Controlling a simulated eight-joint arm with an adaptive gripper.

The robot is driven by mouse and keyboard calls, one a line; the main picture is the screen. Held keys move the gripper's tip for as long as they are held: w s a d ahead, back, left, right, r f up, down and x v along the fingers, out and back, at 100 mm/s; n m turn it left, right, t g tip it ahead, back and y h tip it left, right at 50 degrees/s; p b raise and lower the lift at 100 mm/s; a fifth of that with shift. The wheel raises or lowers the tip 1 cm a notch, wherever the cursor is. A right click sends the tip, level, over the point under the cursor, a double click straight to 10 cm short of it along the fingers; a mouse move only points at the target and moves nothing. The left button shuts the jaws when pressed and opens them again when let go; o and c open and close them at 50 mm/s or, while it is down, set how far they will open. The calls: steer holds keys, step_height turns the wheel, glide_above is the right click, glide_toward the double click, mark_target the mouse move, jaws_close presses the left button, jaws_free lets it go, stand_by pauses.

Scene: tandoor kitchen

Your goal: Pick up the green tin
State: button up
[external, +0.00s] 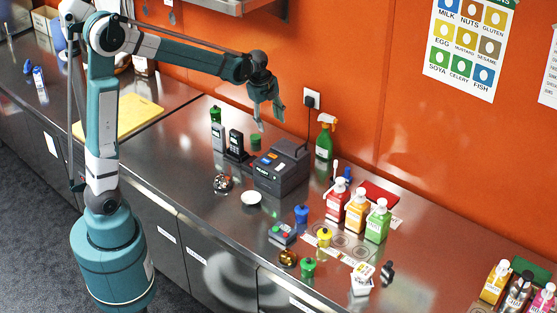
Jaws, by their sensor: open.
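A small dark green cylinder (256,143), which looks like the green tin, stands on the steel counter behind the black handsets and left of the dark box-shaped machine. My gripper (269,119) hangs above it and slightly to its right, fingers pointing down. It is open and empty, and a gap shows between its fingertips and the tin. The tin's lower part is partly hidden by the machine and handsets in front.
Black handsets (236,143) stand in a dock left of the tin. A dark grey machine (281,170) is close on its right. A green spray bottle (324,141) stands near the orange wall. Sauce bottles (357,209) are farther right. Open counter lies front left.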

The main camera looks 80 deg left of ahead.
steer(key=a+f+m, duration=0.2)
steer(key=a+f, duration=0.6)
steer(key=a, duration=0.4)
steer(key=m+g+h+b, duration=0.1)
steer(key=m+g, duration=0.1)
steer(key=m, duration=0.1)
glide_above(256, 137)
step_height(256, 137, down, 10)
steer(key=shift+s+f, duration=0.1)
steer(key=shift+s, duration=0.05)
steer(key=shift+f, duration=1.3)
steer(key=shift+f, duration=2.6)
steer(key=c, duration=1)
